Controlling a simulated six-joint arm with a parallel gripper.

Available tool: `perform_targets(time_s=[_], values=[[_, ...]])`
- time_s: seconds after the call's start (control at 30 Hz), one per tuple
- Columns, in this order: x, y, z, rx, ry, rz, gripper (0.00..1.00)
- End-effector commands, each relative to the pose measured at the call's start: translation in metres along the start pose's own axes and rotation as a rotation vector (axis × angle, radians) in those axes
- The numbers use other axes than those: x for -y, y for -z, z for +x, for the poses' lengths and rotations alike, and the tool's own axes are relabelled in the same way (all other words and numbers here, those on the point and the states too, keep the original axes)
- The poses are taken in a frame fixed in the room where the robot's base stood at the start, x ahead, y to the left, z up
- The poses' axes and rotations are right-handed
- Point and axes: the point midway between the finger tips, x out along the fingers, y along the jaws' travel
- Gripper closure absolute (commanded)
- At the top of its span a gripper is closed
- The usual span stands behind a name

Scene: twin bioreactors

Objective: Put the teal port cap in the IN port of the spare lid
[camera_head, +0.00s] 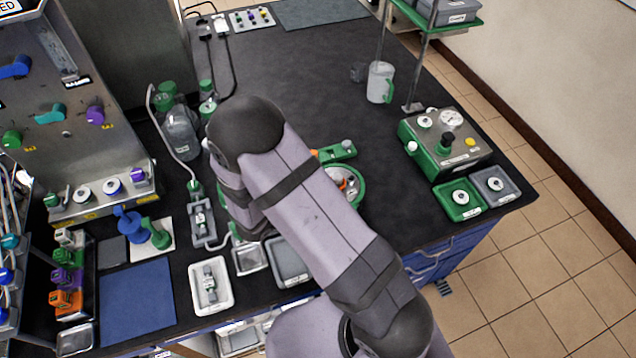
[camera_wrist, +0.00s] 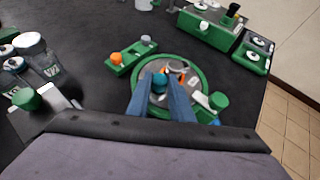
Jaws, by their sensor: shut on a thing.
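The teal port cap (camera_wrist: 160,83) is between the fingertips of my gripper (camera_wrist: 161,90) in the wrist view, and the gripper is shut on it. The cap is over the spare lid (camera_wrist: 140,97), a round grey plate with a green rim. Whether the cap touches the lid I cannot tell. The lid also shows partly in the head view (camera_head: 361,190), where my arm hides its left part and my gripper. Orange and grey fittings show on the lid near the cap. The IN port's marking is not readable, and the fingers cover part of the lid.
A green block (camera_wrist: 131,58) with an orange knob and a grey knob lies just behind the lid. Glass bottles (camera_wrist: 38,58) stand at the left. A green-fronted instrument (camera_head: 445,145) and two small trays (camera_head: 458,214) stand at the right.

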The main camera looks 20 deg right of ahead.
Motion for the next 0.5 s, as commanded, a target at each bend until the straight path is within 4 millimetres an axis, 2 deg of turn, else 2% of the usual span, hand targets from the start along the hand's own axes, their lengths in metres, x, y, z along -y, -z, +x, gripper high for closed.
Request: perform_targets(time_s=[0.3,0.33,0.4,0.5], values=[[-0.0004,0.0038,0.0022,0.001,-0.001,0.001,1.00],[-0.0003,0.0038,0.0022,0.000,-0.001,0.000,0.76],[-0.0003,0.0038,0.0021,0.000,-0.001,0.000,0.62],[-0.0002,0.0037,0.0021,0.000,-0.001,0.000,0.62]])
